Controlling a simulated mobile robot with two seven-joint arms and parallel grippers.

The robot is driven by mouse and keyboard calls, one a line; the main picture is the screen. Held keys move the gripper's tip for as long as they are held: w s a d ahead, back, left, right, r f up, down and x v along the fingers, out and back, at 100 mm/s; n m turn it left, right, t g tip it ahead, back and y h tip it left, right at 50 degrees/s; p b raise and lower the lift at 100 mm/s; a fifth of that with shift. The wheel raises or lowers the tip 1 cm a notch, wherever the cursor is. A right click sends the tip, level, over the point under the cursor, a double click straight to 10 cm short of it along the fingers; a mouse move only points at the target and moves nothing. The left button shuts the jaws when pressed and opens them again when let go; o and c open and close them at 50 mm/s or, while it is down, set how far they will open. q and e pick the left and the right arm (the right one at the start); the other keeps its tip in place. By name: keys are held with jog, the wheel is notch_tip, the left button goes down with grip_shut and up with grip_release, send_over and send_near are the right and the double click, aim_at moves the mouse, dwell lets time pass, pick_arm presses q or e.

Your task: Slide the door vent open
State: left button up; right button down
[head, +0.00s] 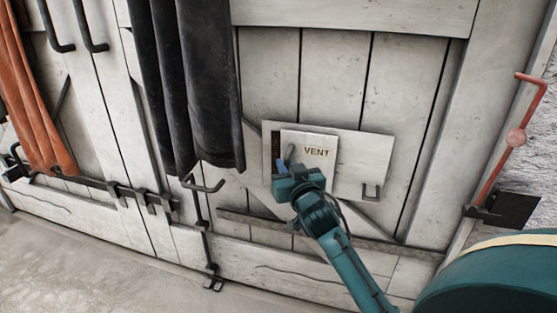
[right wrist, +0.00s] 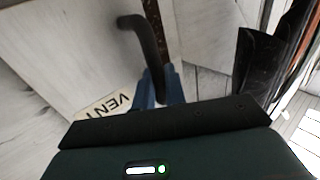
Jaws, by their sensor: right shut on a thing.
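The door vent is a pale plate (head: 362,152) on the white plank door, with a lighter sliding panel (head: 320,139) marked VENT in front of it. A narrow dark strip (head: 275,146) shows along the panel's left edge. My right gripper (head: 283,165) is at the panel's left side, its blue fingers shut on the dark vent handle (right wrist: 150,45). In the right wrist view the fingers (right wrist: 161,92) close around the handle's bar, and the VENT label (right wrist: 108,103) lies beside them. My left gripper is not in view.
A dark curtain (head: 210,85) hangs left of the vent, with a bolt and hooks (head: 205,184) below it. A small bracket (head: 371,191) sits on the plate's lower right. A red bar (head: 500,150) stands at the right door frame. An orange cloth (head: 35,110) hangs far left.

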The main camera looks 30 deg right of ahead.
aim_at(329, 176)
jog(key=s+d+p, duration=0.2)
jog(key=s, duration=0.1)
jog(key=s+d+p, duration=0.1)
jog(key=s+d, duration=0.2)
jog(key=shift+s+d+p, duration=0.3)
jog(key=shift+p, duration=0.05)
jog(key=shift+s+d, duration=0.25)
jog(key=shift+s, duration=0.05)
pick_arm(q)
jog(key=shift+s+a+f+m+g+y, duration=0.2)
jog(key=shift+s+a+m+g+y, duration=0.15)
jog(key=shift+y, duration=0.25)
pick_arm(e)
jog(key=shift+f, duration=0.15)
jog(key=c, duration=1.6)
grip_release()
jog(key=shift+s+d, duration=0.15)
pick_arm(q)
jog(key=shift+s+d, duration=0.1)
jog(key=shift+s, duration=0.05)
pick_arm(e)
jog(key=shift+o, duration=0.2)
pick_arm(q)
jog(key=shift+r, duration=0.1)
